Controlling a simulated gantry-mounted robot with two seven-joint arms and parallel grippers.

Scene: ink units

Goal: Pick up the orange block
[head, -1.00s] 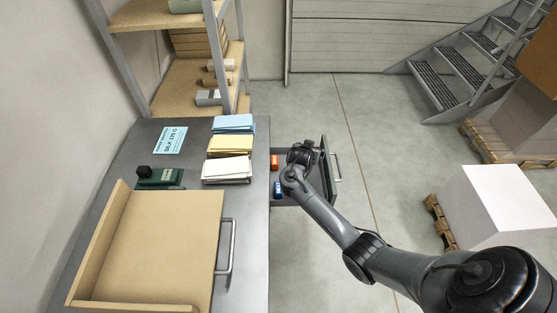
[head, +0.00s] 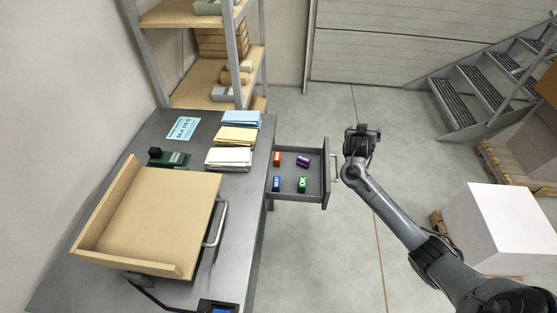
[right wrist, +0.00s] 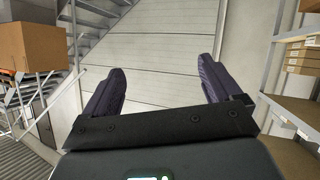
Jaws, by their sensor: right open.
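The orange block (head: 277,159) lies in the open drawer (head: 296,198) that sticks out from the right side of the grey table. It sits in the drawer's far left corner. A purple block (head: 303,161) lies to its right, a blue block (head: 277,184) nearer on the left and a green block (head: 302,184) nearer on the right. My right gripper (head: 361,131) is to the right of the drawer, apart from the block. In the right wrist view its two fingers (right wrist: 160,92) are wide apart with nothing between them. My left gripper is not in view.
The drawer's handle (head: 335,167) faces right, close to my right arm. On the table are stacks of blue, yellow and white paper (head: 229,156), a green stamp device (head: 165,159) and a wooden tray (head: 150,215). A shelf (head: 217,90) stands behind. A pallet load (head: 505,225) stands at right.

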